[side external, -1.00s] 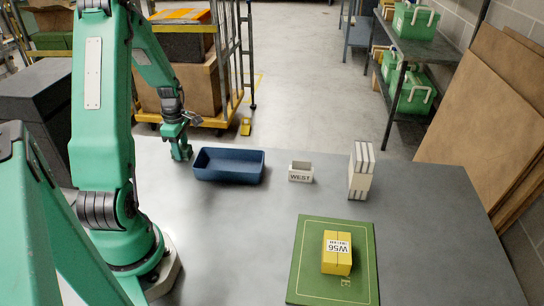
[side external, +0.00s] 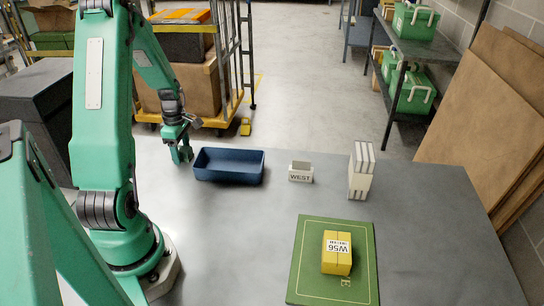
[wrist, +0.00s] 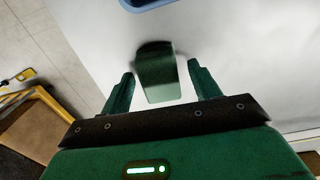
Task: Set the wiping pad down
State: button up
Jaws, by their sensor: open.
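A dark green block, which looks like the wiping pad (wrist: 158,80), shows in the wrist view on the pale grey table. It lies between the tips of my gripper (wrist: 160,75), with a gap on each side. The fingers are spread apart and do not grip it. In the side view my gripper (side external: 182,154) is low over the table's far left edge, just left of the blue tray. The pad cannot be made out apart from the green fingers there.
The blue tray (side external: 229,178) looks empty. A small white WEST holder (side external: 300,177) and a white striped block (side external: 360,178) stand to its right. A yellow W56 box (side external: 337,263) sits on a green book (side external: 308,240). The middle of the table (side external: 240,240) is clear.

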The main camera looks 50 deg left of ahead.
aim_at(181, 149)
notch_tip(181, 149, up, 12)
jog(key=shift+r, duration=0.15)
dwell(0.6)
dwell(0.5)
jog(key=w+d+r+m+t+y, duration=0.1)
jog(key=w+d+r+m, duration=0.1)
jog(key=d+r+m, duration=0.5)
jog(key=w+d+r+m+t, duration=0.1)
jog(key=w+d+r+m, duration=0.15)
jog(key=d+m, duration=0.55)
jog(key=s+d+r+m+t, duration=0.1)
jog(key=s+d+m, duration=0.2)
jog(key=d+m, duration=0.3)
jog(key=s+d+r+m+t+h, duration=0.1)
jog(key=s+d+m+t, duration=0.1)
jog(key=d+m, duration=0.4)
jog(key=shift+s+d+r+t, duration=0.15)
jog(key=shift+s+d+t, duration=0.3)
jog(key=shift+d, duration=2.3)
jog(key=shift+s, duration=0.1)
